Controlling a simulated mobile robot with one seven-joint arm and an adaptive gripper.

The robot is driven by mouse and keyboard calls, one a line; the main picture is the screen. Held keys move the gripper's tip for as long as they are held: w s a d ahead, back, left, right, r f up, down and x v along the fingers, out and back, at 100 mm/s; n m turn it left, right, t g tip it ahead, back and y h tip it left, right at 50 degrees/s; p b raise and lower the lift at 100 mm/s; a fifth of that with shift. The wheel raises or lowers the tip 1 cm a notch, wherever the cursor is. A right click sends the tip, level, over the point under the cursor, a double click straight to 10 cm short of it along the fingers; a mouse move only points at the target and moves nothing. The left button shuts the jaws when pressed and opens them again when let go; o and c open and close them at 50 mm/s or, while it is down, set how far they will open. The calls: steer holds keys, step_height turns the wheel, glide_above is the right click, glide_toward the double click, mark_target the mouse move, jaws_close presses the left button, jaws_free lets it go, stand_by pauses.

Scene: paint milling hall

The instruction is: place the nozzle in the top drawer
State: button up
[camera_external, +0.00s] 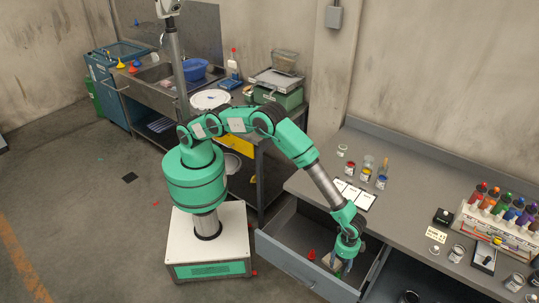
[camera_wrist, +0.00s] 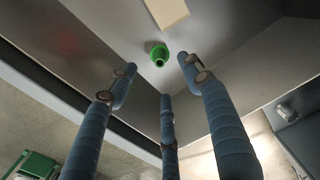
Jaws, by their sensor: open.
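The top drawer (camera_external: 290,273) is pulled open under the grey bench. My gripper (camera_external: 342,263) reaches down into its right part. In the wrist view my gripper (camera_wrist: 160,80) has its blue fingers spread open, with nothing between them. A small green piece with a dark round opening, which looks like the nozzle (camera_wrist: 160,54), sits on the drawer floor just beyond the fingertips, apart from them. In the external view it is largely hidden by my gripper.
A beige block (camera_wrist: 166,12) lies near the green piece. A red item (camera_external: 311,253) is in the drawer left of my gripper. The bench (camera_external: 400,222) above holds a clipboard (camera_external: 354,194), small jars and a rack of coloured bottles (camera_external: 500,212).

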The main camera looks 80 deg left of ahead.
steer(key=shift+r, duration=0.35)
stand_by(0.6)
